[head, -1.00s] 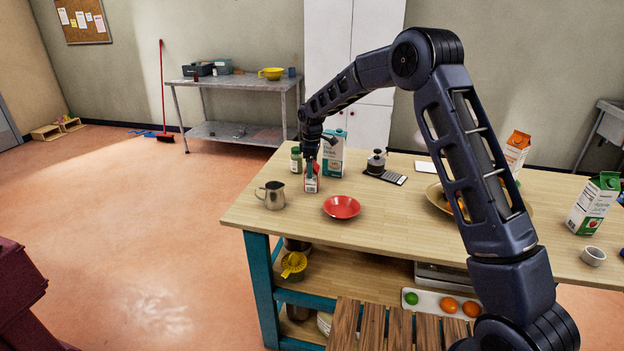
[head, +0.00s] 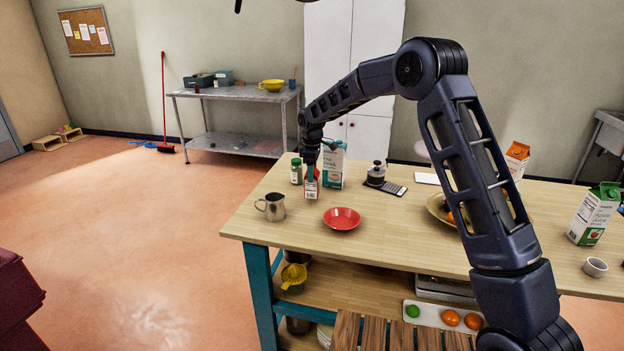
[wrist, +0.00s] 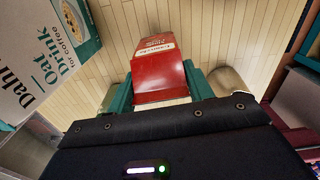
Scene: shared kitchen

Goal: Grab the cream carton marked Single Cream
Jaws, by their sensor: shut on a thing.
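A small red and white carton (head: 311,190) stands upright at the far left part of the wooden table, just left of the Oat Drink carton (head: 332,167). My gripper (head: 311,176) points down from above and is shut on the small carton. In the wrist view the carton's red face (wrist: 160,77) sits between the two teal fingers of my gripper (wrist: 160,90), one at each side. Its print is too small to read for sure. I cannot tell whether its base touches the table or hangs slightly above it.
The Oat Drink carton is close by, also in the wrist view (wrist: 45,50). A green-lidded jar (head: 296,171), a steel jug (head: 271,207) and a red plate (head: 342,218) are near. A press-like pot (head: 376,174) stands to the right. Table room is clear right of the plate.

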